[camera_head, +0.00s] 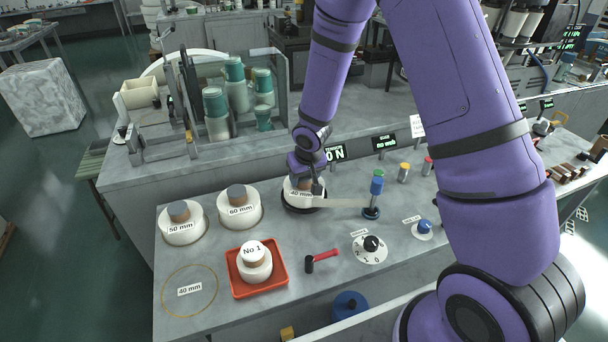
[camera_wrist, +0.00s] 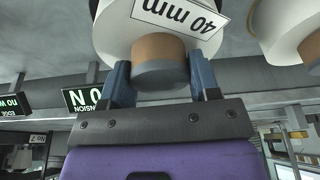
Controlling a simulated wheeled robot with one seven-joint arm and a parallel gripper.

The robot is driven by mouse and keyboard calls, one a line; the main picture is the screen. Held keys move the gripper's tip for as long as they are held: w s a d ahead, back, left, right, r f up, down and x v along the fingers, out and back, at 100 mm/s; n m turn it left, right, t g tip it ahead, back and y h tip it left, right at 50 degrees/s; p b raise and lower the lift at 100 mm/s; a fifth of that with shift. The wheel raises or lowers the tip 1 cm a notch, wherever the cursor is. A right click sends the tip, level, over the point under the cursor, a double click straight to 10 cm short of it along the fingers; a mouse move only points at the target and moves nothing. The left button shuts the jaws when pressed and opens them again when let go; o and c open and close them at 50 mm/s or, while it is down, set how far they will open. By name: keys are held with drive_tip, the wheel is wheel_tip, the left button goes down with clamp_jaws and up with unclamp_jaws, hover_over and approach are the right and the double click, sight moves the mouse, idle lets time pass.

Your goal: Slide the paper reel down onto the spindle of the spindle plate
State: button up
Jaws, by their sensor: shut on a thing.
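The white 40 mm paper reel (camera_head: 291,193) has a brown core (camera_wrist: 160,62) and a label reading 40 mm. My gripper (camera_head: 304,178) is shut on the core from above; in the wrist view its two blue-grey fingers (camera_wrist: 161,78) stand on either side of the core. The reel is over the dark round spindle plate (camera_head: 299,209), whose rim shows around the reel's base. The spindle is hidden by the reel. I cannot tell whether the reel touches the plate or hangs just above it.
Reels marked 50 mm (camera_head: 183,233) and 60 mm (camera_head: 240,214) stand to the left. A red tray (camera_head: 236,279) holds a No 1 reel.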

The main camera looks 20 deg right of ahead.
idle(0.3)
drive_tip(key=o, duration=1.5)
drive_tip(key=shift+c, duration=0.2)
drive_tip(key=shift+r, duration=3.95)
